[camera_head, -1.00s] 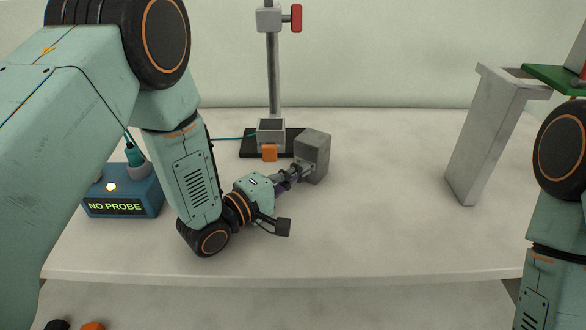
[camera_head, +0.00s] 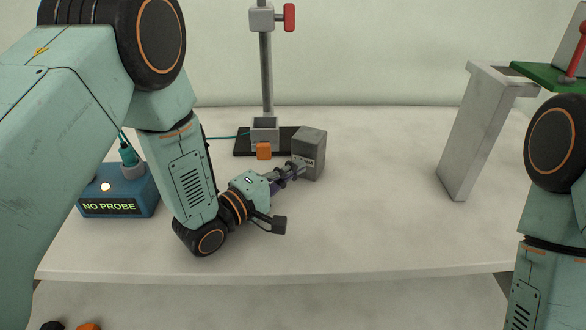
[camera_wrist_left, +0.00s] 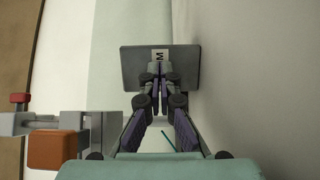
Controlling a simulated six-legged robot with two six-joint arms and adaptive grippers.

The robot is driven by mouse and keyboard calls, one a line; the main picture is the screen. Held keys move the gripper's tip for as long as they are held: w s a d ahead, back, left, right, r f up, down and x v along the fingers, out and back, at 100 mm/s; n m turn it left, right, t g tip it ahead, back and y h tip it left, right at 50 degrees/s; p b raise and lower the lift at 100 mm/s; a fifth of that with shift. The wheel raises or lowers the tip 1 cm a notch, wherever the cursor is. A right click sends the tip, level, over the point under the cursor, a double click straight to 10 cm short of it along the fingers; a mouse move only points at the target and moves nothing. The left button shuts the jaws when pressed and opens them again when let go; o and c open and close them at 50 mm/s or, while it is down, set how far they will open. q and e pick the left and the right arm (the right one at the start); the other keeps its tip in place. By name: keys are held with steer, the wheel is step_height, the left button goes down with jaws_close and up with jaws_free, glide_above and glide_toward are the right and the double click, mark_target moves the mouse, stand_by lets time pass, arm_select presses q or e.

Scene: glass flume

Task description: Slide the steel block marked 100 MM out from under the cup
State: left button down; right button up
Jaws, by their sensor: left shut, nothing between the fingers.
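The steel block (camera_head: 311,150) is a dark grey cube standing on the bench at the right end of the stand's base. Part of its mark shows on its near face; the wrist view of the block (camera_wrist_left: 186,68) shows an "M", the rest hidden by my fingers. My left gripper (camera_head: 299,168) is shut and empty, its tips at the block's near face; whether they touch is unclear. Its fingers also show in the wrist view (camera_wrist_left: 159,75). A small grey square holder (camera_head: 264,126) on the stand may be the cup; the block is beside it. My right gripper is out of view.
The stand's post (camera_head: 266,75) rises from a black base (camera_head: 243,147), with an orange piece (camera_head: 264,151) in front. A blue box (camera_head: 119,190) reading "NO PROBE" is left. A grey column (camera_head: 472,130) stands right. The bench between block and column is clear.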

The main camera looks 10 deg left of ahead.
arm_select(q)
steer(key=shift+w+d+f, duration=0.1)
steer(key=shift+w+d, duration=0.05)
steer(key=shift+d, duration=0.15)
steer(key=shift+s+a, duration=0.2)
steer(key=v, duration=1.1)
steer(key=shift+a, duration=0.3)
steer(key=shift+n+t+y, duration=0.4)
steer(key=shift+n+y, duration=0.1)
steer(key=shift+y, duration=0.2)
steer(key=w+a, duration=0.2)
steer(key=a, duration=0.1)
steer(key=w+a, duration=0.2)
steer(key=w, duration=0.1)
steer(key=shift+w+a, duration=0.25)
steer(key=shift+a, duration=0.15)
steer(key=b+x, duration=0.2)
steer(key=x, duration=0.7)
steer(key=shift+w+d, duration=0.2)
steer(key=shift+d, duration=0.1)
steer(key=shift+s+d+b, duration=0.15)
steer(key=shift+d, duration=0.45)
steer(key=shift+s+d+b, duration=0.15)
steer(key=shift+d, duration=0.45)
steer(key=shift+s+d, duration=0.25)
steer(key=shift+d, duration=0.4)
steer(key=shift+d, duration=0.1)
